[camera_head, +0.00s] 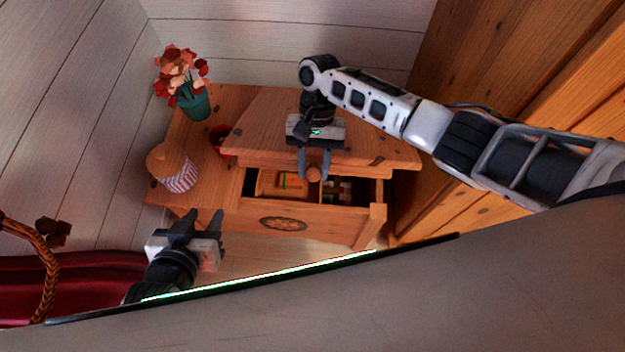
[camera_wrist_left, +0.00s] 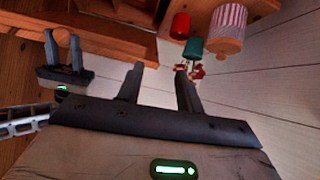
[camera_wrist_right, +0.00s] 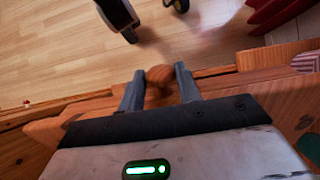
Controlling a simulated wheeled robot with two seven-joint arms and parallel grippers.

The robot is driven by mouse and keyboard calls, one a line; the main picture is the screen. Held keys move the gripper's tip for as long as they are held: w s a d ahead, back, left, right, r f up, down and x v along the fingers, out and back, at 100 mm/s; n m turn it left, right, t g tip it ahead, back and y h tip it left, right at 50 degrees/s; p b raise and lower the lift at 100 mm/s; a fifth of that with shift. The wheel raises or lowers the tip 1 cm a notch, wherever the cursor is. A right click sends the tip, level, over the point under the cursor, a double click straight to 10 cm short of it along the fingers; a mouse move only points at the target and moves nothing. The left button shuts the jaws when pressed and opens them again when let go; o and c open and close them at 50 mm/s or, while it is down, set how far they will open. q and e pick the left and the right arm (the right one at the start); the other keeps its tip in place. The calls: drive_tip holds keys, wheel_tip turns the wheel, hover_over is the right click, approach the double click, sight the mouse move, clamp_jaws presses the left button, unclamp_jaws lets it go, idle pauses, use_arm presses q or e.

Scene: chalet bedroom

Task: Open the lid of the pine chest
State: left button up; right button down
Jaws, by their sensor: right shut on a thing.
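The pine chest (camera_head: 335,222) has a round carved emblem on its front. Its lid (camera_head: 270,140) is partly raised, with a gap below its front edge showing things inside. My right gripper (camera_head: 313,178) is shut on the round wooden knob (camera_head: 314,173) at the lid's front edge. The knob (camera_wrist_right: 159,76) also shows between the fingers in the right wrist view. My left gripper (camera_head: 204,217) is open and empty, in front of the chest's left end. The left wrist view shows its fingers apart (camera_wrist_left: 159,75).
A teal vase of red flowers (camera_head: 193,104), a red pot (camera_head: 221,140) and a striped jar with a wooden top (camera_head: 178,172) stand on the wooden surface left of the lid. Wooden panelling rises at right. A dark red thing (camera_head: 80,280) lies at lower left.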

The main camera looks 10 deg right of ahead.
drive_tip(key=shift+w+d+r+g, duration=0.2)
drive_tip(key=shift+w+r, duration=0.2)
drive_tip(key=shift+r, duration=0.25)
drive_tip(key=shift+w+d+r+g, duration=0.1)
drive_tip(key=shift+w+r+g, duration=0.1)
drive_tip(key=shift+w+r, duration=0.35)
drive_tip(key=shift+s, duration=0.15)
